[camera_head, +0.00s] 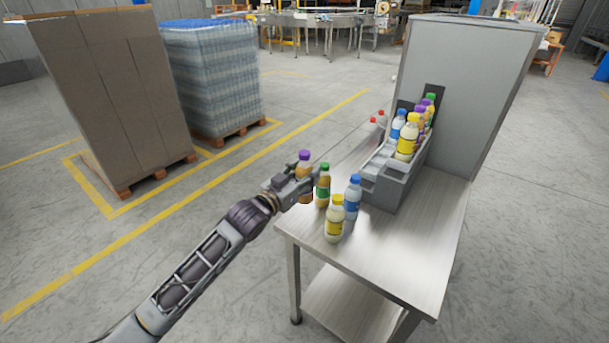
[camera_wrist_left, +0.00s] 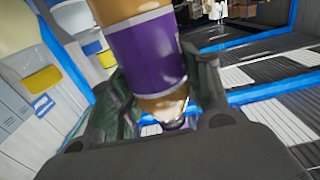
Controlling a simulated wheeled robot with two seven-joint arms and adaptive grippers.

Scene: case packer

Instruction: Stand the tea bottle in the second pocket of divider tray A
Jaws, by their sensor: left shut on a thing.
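My left gripper (camera_head: 303,180) is shut on a purple-capped bottle (camera_head: 304,157) with amber contents, beside the table's left edge. In the left wrist view the same bottle's purple label (camera_wrist_left: 148,55) shows between the two fingers. A green-capped bottle (camera_head: 322,188) with amber contents stands just right of the gripper. I cannot tell from the labels which bottle is the tea. A grey stepped divider tray (camera_head: 385,193) stands on the table; its back part holds several bottles and its near part looks empty. No tray letter is readable. My right gripper is not in view.
A yellow-capped bottle (camera_head: 335,219) and a blue-capped bottle (camera_head: 352,205) stand on the metal table (camera_head: 400,255) in front of the tray. Red-capped bottles (camera_head: 377,121) stand at its far left. A grey cabinet (camera_head: 465,85) rises behind. The table's front right is clear.

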